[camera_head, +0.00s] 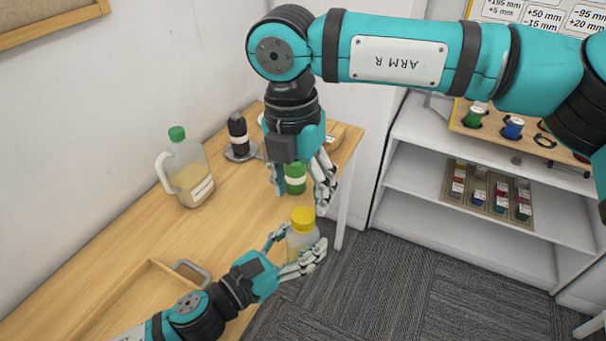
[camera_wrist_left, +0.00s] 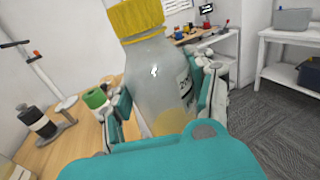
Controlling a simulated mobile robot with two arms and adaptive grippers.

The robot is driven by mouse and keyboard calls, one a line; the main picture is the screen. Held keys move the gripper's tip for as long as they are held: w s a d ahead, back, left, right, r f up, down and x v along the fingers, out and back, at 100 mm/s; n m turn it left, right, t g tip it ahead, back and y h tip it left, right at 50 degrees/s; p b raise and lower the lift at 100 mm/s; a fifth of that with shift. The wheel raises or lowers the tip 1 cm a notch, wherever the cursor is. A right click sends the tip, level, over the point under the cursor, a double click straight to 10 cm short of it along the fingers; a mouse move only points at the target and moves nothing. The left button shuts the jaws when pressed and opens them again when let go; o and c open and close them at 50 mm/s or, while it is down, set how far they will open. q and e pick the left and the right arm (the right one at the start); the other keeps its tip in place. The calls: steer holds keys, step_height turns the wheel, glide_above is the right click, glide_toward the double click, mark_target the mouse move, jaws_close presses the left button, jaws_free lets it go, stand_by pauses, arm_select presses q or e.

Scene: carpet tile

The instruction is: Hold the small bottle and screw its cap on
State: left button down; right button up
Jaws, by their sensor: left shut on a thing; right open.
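The small bottle (camera_head: 301,238) is clear, with a pale label and some yellowish content low inside. My left gripper (camera_head: 298,248) is shut around its body and holds it upright near the table's right edge. The bottle (camera_wrist_left: 158,85) fills the middle of the left wrist view, between the left fingers (camera_wrist_left: 162,100). The ribbed yellow cap (camera_head: 302,220) sits on the bottle's mouth; it also shows in the left wrist view (camera_wrist_left: 136,16), cut by the top edge. How tight it is cannot be told. My right gripper (camera_head: 302,188) is open, pointing down just above the cap.
A green-topped container (camera_head: 295,178) shows behind the right fingers. A jug with a green cap (camera_head: 187,172) and a dark bottle on a stand (camera_head: 238,133) are farther back on the wooden table (camera_head: 125,258). A wooden tray (camera_head: 150,290) lies at the front. White shelves (camera_head: 415,178) stand right.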

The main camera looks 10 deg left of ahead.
mark_target(303, 215)
steer(key=n, duration=0.7)
steer(key=shift+r+n, duration=0.25)
steer(key=shift+n, duration=0.05)
steer(key=n, duration=0.7)
steer(key=shift+r, duration=0.3)
steer(key=n, duration=0.6)
steer(key=shift+r+n+y, duration=0.25)
steer(key=shift+n+y, duration=0.05)
steer(key=shift+n, duration=0.1)
steer(key=n, duration=0.5)
steer(key=shift+d+r, duration=0.1)
steer(key=shift+r, duration=0.1)
steer(key=shift+f, duration=4)
steer(key=shift+w, duration=0.1)
